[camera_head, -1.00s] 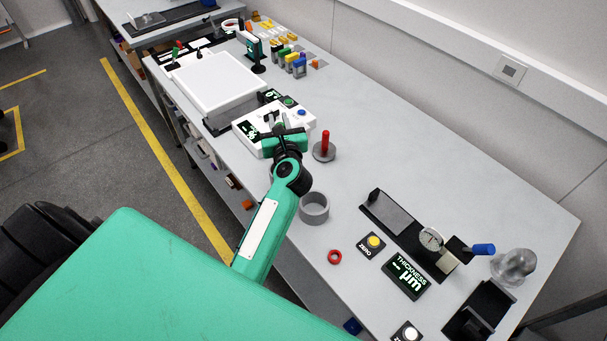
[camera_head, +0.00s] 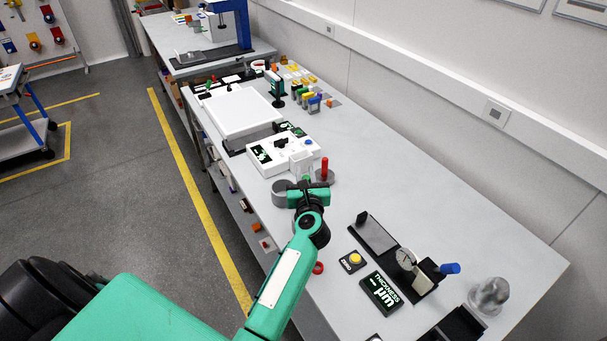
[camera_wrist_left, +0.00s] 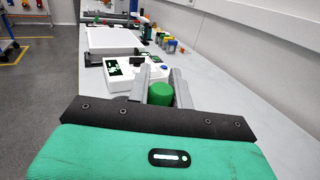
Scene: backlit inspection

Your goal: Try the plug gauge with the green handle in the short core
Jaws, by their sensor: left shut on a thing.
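My left gripper (camera_head: 304,178) is over the bench, between the white instrument and the gauge stand. In the left wrist view its two grey fingers (camera_wrist_left: 160,84) are shut on the green handle of the plug gauge (camera_wrist_left: 160,94). The gauge's lower end is hidden. A grey ring-shaped core (camera_head: 281,191) stands on the bench just left of the gripper, partly covered by it. I cannot tell whether it is the short one. A red handle (camera_head: 324,168) stands upright in a grey round piece (camera_head: 326,177) just right of the gripper. My right gripper is not in view.
The white instrument (camera_head: 262,168) with dark displays is just behind the gripper. A dial gauge stand (camera_head: 375,232), thickness display (camera_head: 381,293) and yellow button box (camera_head: 354,261) are nearer right. A red ring (camera_head: 318,268) lies beside my arm. The bench right of the red handle is clear.

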